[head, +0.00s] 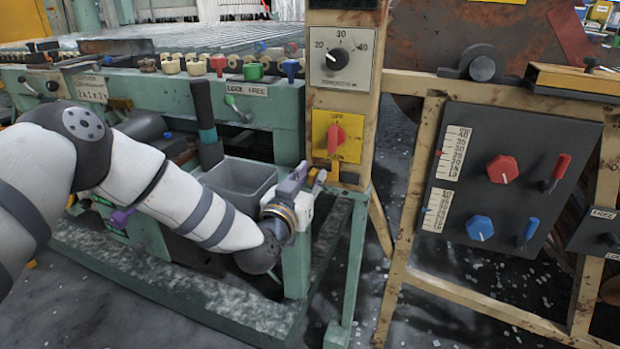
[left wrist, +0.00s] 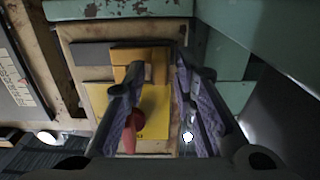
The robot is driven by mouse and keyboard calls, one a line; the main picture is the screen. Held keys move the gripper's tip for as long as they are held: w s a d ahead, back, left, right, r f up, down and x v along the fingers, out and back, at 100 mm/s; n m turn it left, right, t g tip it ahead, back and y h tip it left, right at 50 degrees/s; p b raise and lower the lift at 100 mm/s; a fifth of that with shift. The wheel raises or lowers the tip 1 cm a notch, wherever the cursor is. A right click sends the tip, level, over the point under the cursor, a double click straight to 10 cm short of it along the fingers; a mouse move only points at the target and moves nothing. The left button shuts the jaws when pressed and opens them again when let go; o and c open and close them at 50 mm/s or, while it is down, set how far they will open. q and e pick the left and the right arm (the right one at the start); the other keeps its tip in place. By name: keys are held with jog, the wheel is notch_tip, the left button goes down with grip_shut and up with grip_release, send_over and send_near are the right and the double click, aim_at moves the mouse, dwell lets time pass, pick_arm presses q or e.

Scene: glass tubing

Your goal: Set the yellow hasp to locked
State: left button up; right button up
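The yellow hasp (left wrist: 143,54) shows in the left wrist view as an ochre plate with a tan upright part, beside a yellow panel (left wrist: 155,112) with a red knob (left wrist: 132,128). In the head view, a small yellow piece of it (head: 336,172) shows below the yellow panel (head: 350,149). My left gripper (head: 312,176) is at the post, just left of the hasp in the head view. In the left wrist view its purple fingers (left wrist: 158,72) are apart, with the hasp between and beyond them. I cannot tell whether they touch it. My right gripper is not in view.
A green frame post (head: 350,255) stands under the panel post. A grey bin (head: 238,182) sits beside my left forearm. To the right, a dark control board (head: 500,215) with red and blue knobs hangs on a tan frame. A temperature dial (head: 337,57) is above.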

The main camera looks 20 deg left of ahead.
aim_at(330, 171)
pick_arm(q)
grip_shut()
jog(key=shift+d, duration=0.1)
jog(key=d, duration=0.2)
jog(key=shift+d+r+p, duration=0.1)
jog(key=shift+d+p, duration=0.25)
jog(key=shift+d, duration=0.05)
jog(key=shift+o, duration=2.1)
grip_release()
jog(key=s, duration=1.2)
jog(key=shift+a, duration=0.2)
